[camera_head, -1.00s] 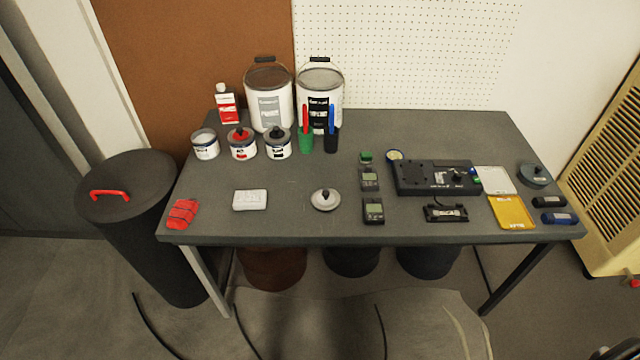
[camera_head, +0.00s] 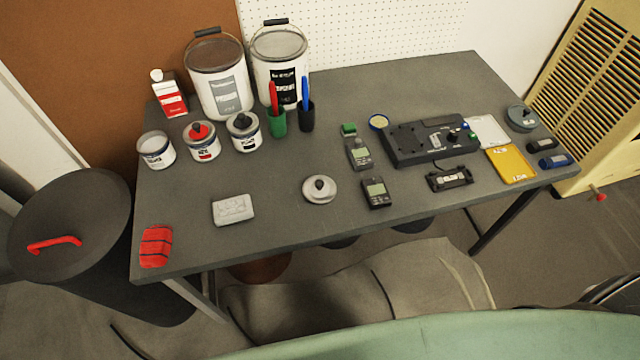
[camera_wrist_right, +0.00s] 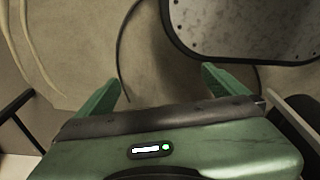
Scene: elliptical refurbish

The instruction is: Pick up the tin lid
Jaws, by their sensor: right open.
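A round white lid with a dark knob (camera_head: 320,189) lies flat on the grey table, near the front edge at the middle; I take it for the tin lid. To its left, an open white tin (camera_head: 156,152) stands with no lid on it. The tins beside it have a red-knobbed lid (camera_head: 201,133) and a dark-knobbed lid (camera_head: 242,122) on top. My right gripper (camera_wrist_right: 162,90) is open and empty in the right wrist view, above the floor, with no lid in that view. My left gripper is not in view.
The grey table (camera_head: 270,231) has free room around the lid. A white block (camera_head: 233,209) lies to its left and a dark meter (camera_head: 376,192) close to its right. Two large pails (camera_head: 218,80) stand behind. A black bin (camera_head: 70,215) stands at the left.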

